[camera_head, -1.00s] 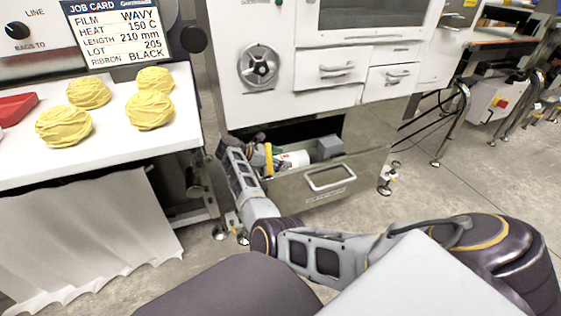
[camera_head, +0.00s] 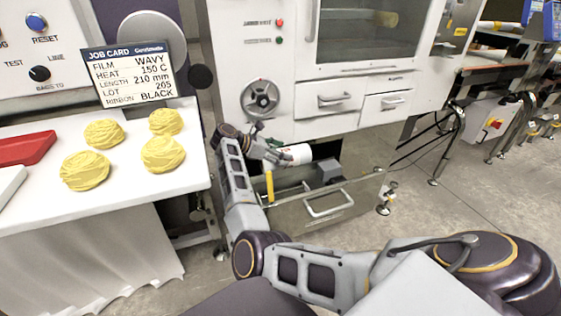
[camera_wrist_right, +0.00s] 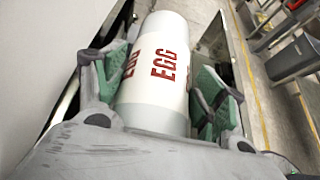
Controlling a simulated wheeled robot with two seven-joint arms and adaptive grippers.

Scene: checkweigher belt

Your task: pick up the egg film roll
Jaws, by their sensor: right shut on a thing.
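The egg film roll is a white cylinder with red "EGG" lettering. It fills the middle of the right wrist view (camera_wrist_right: 160,75), and its white end shows in the head view (camera_head: 297,154). My right gripper (camera_head: 272,152) is shut on the roll, with green-padded fingers on both sides of it in the right wrist view (camera_wrist_right: 155,90). The roll is held above the open drawer (camera_head: 345,205) under the white machine. My left gripper is not in view.
A yellow item (camera_head: 269,187) and a grey block (camera_head: 328,170) are in the drawer. The white table (camera_head: 120,207) at left holds several yellow bundles (camera_head: 85,170), a red tray (camera_head: 25,148) and the job card (camera_head: 130,75).

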